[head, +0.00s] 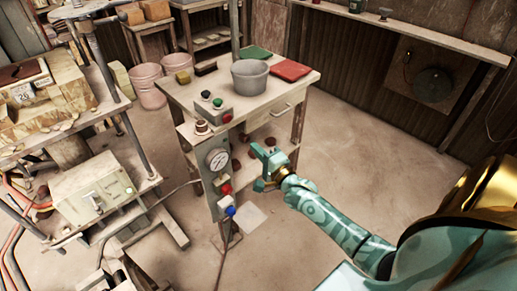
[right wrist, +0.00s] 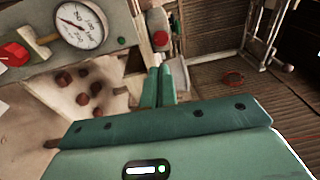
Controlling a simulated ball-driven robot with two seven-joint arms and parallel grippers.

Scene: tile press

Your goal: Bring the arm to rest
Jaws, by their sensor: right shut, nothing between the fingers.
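My right gripper (head: 262,166) is in front of the press-side table in the head view, at the end of my teal arm, which comes in from the lower right. Its fingers are shut with nothing between them; in the right wrist view the two teal fingers (right wrist: 166,84) lie together. The fingers point toward the table with the pressure gauge (head: 217,159), apparently apart from it, though the gap is hard to judge. The gauge also shows in the right wrist view (right wrist: 79,26). My left gripper does not show in either view.
The wooden table (head: 185,95) carries a grey bucket (head: 250,77), a green and a red tile-like slab (head: 290,69), and a button box (head: 213,106). Red and blue knobs (head: 230,211) stick out below the gauge. A machine (head: 95,190) stands left. Open floor (head: 360,140) lies right of the table.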

